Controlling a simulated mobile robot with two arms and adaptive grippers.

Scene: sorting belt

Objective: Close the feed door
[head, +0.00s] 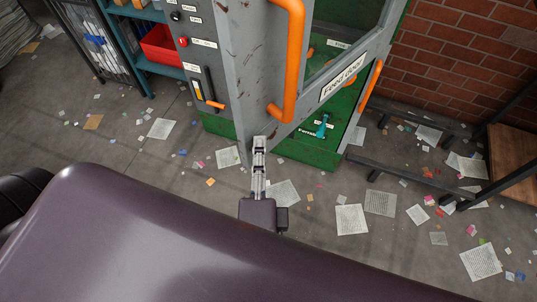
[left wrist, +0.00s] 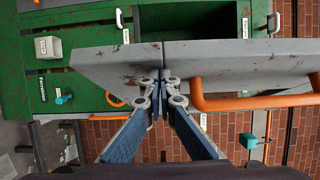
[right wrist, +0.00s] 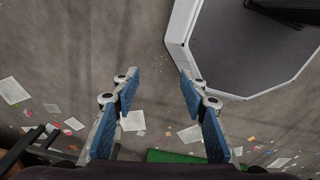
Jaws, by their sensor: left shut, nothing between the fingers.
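The grey feed door (head: 343,85), labelled "Feed door", stands open at an angle in front of the green machine (head: 327,150). It has a window and an orange handle (head: 290,70). My left gripper (head: 259,142) is shut and empty at the door's lower near corner. In the left wrist view, the shut fingertips (left wrist: 160,82) are right at the grey door panel (left wrist: 215,60); I cannot tell whether they touch it. An orange handle (left wrist: 250,102) shows to their right. My right gripper (right wrist: 158,92) is open and empty above the floor, away from the door.
A control panel (head: 195,45) with buttons and a shelf with a red bin (head: 161,45) stand at the left. A brick wall (head: 455,60) and dark low rails (head: 410,178) are at the right. Paper scraps litter the floor. A grey-topped octagonal thing (right wrist: 245,50) shows in the right wrist view.

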